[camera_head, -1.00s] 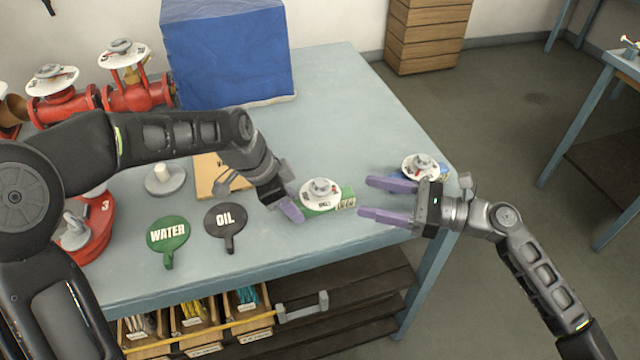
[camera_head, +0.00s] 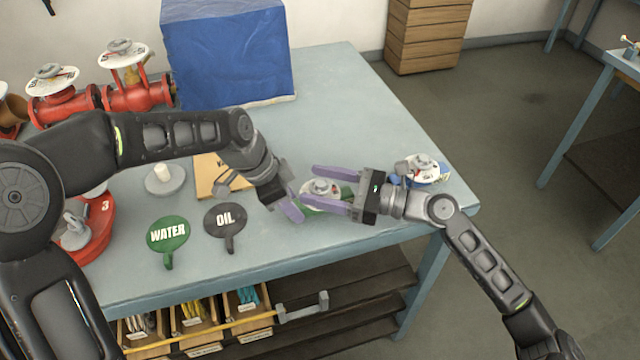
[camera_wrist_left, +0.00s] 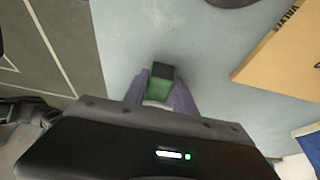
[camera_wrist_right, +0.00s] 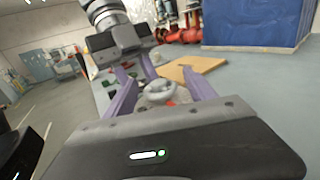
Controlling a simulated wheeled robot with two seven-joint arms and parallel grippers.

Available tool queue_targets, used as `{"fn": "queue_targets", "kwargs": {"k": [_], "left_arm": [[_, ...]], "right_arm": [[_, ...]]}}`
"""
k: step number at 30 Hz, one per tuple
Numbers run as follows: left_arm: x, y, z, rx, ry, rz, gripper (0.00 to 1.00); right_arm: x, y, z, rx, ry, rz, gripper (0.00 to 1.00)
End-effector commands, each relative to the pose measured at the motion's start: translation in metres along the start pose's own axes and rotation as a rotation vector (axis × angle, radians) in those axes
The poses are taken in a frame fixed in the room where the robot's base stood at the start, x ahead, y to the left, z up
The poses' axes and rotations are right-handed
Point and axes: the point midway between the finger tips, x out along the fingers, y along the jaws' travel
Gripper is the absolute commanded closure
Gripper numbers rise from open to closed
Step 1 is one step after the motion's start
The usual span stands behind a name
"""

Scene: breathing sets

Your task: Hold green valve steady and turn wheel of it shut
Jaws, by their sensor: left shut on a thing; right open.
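The green valve (camera_head: 347,190) lies on the table near its front right, with a white dial and a grey wheel (camera_head: 320,187) on top. My left gripper (camera_head: 292,209) is shut on the green valve's body at its left side; the green body also shows between the fingers in the left wrist view (camera_wrist_left: 160,88). My right gripper (camera_head: 318,184) is open, its fingers reaching in from the right on either side of the wheel. In the right wrist view the wheel (camera_wrist_right: 159,88) stands between the open fingers. The right fingers partly hide the valve.
A blue valve (camera_head: 424,168) with a white dial sits just behind my right gripper near the table's right edge. WATER (camera_head: 168,234) and OIL (camera_head: 225,220) tags lie to the left. A blue covered box (camera_head: 228,55) and red valves (camera_head: 137,92) stand at the back.

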Motion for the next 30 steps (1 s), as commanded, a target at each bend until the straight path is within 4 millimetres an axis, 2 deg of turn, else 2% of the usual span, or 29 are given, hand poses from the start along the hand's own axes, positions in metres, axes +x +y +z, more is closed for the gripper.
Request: {"fn": "queue_targets", "kwargs": {"k": [2,5,25,30], "left_arm": [[-0.0003,-0.0002,-0.0003,0.0,0.001,-0.001,1.0],[-0.0003,-0.0001,-0.0004,0.0,0.001,-0.001,1.0],[-0.0002,0.0,-0.0004,0.001,0.001,0.0,1.0],[-0.0003,0.0001,-0.0004,0.0,0.0,0.0,1.0]], "right_arm": [[-0.0002,0.0,0.0,0.0,0.0,0.0,0.35],[-0.0003,0.0001,0.0001,0.0,0.0,0.0,0.42],[-0.0005,-0.0001,0.0001,0.0,0.0,0.0,0.97],[-0.0004,0.0003,0.0008,-0.001,-0.001,-0.001,0.98]]}}
